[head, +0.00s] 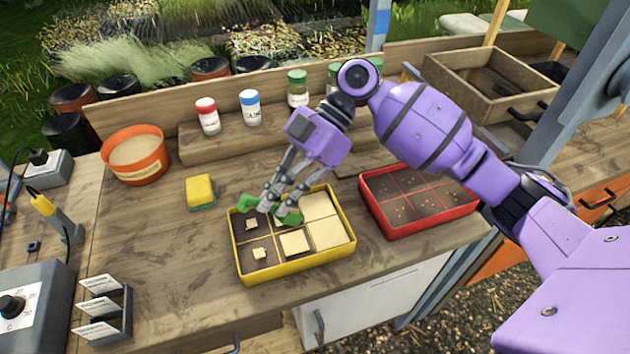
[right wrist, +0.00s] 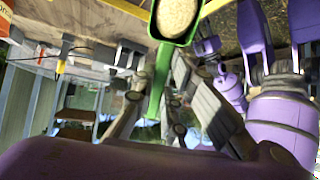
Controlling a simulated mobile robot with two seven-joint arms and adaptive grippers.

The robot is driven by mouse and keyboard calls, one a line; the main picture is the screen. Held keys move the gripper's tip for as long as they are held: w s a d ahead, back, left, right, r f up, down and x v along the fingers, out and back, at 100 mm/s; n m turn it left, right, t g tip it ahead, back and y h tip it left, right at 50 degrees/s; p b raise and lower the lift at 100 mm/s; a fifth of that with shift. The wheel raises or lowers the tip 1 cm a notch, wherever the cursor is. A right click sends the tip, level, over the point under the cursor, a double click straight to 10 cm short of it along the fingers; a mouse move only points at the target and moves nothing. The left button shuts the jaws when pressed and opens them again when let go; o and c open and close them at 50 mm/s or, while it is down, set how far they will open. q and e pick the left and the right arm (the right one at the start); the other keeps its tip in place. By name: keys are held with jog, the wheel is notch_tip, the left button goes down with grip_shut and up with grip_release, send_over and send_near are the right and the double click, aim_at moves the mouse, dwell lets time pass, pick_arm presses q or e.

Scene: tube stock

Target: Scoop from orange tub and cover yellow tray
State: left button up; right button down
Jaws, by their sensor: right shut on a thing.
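The yellow tray (head: 296,268) stands on the bench with dark soil in its compartments. Its two right compartments are covered with pale sand, and the front middle one mostly so. The two left ones show small pale patches on dark soil. The back middle one is largely hidden. My right gripper (head: 274,199) is shut on a green scoop (head: 248,203) above the tray's back part. In the right wrist view the scoop's bowl (right wrist: 176,18) holds pale sand. The orange tub (head: 137,172) at the left holds pale sand. My left gripper is not in view.
A red tray (head: 428,230) with dark soil and seeds is to the right. A yellow sponge (head: 200,191) lies left of the yellow tray. A label rack (head: 104,308) is at the front left.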

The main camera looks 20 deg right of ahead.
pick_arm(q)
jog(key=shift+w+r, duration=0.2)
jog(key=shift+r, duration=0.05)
pick_arm(e)
jog(key=a, duration=1)
jog(key=shift+a+r, duration=0.15)
jog(key=shift+a, duration=0.25)
dwell(0.9)
jog(key=shift+s+d, duration=0.1)
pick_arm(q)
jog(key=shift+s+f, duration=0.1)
pick_arm(e)
jog(key=d, duration=0.8)
dwell(0.7)
jog(key=shift+d, duration=0.1)
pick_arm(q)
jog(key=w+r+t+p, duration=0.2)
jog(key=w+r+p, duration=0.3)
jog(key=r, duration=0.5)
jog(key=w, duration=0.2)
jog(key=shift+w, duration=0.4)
pick_arm(e)
notch_tip(320, 180, up, 5)
jog(key=t+h, duration=0.1)
jog(key=h, duration=0.3)
jog(key=t+h, duration=0.2)
jog(key=h, duration=0.2)
